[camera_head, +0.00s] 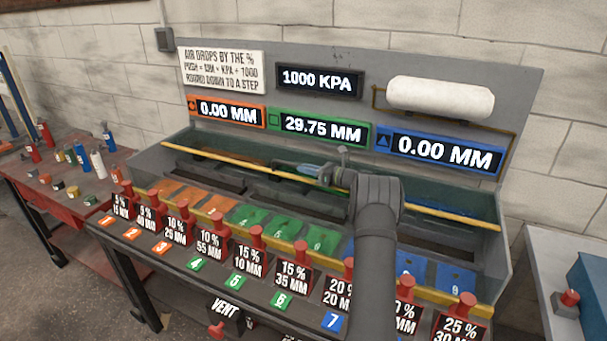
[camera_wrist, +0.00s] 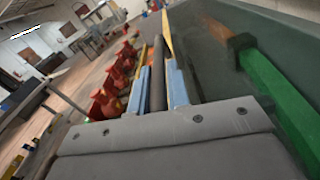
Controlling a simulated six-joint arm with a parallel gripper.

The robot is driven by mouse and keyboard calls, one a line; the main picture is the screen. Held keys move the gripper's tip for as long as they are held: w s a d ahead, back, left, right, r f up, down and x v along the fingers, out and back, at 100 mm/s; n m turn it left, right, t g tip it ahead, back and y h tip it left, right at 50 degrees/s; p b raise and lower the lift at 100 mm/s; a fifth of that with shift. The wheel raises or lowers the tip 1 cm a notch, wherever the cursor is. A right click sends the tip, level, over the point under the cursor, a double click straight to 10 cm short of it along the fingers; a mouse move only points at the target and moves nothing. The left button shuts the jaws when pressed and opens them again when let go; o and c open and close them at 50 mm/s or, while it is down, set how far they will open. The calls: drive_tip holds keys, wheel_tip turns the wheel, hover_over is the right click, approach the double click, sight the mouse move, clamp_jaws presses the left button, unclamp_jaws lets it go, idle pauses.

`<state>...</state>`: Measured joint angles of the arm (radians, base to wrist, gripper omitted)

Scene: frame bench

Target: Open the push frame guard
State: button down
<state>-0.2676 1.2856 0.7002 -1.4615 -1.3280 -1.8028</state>
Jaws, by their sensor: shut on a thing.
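The push frame guard (camera_head: 232,160) is a long yellow-edged rail with a see-through greenish panel, lying across the trough of the bench. My gripper (camera_head: 328,175) is at the middle of the yellow rail in the head view, partly hidden by my arm. In the wrist view my gripper's blue fingers (camera_wrist: 159,82) are shut on a dark grey round bar (camera_wrist: 158,70), which looks like the guard's handle. A yellow edge (camera_wrist: 167,38) runs just beyond the fingertips. The panel's exact tilt is hard to tell.
Red-topped blocks (camera_head: 246,256) with percent labels line the front edge, near orange, green and blue numbered pads. Displays read 1000 KPA (camera_head: 319,81), 0.00, 29.75 (camera_head: 320,128) and 0.00 MM. A white roll (camera_head: 440,97) is mounted behind. A red side table (camera_head: 62,170) stands left.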

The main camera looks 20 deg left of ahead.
drive_tip(key=shift+w, duration=0.3)
drive_tip(key=c, duration=1.4)
unclamp_jaws()
drive_tip(key=shift+d, duration=0.1)
drive_tip(key=d, duration=1.7)
drive_tip(key=shift+d, duration=0.15)
drive_tip(key=a, duration=1.7)
drive_tip(key=shift+s+a, duration=0.1)
drive_tip(key=shift+a, duration=0.2)
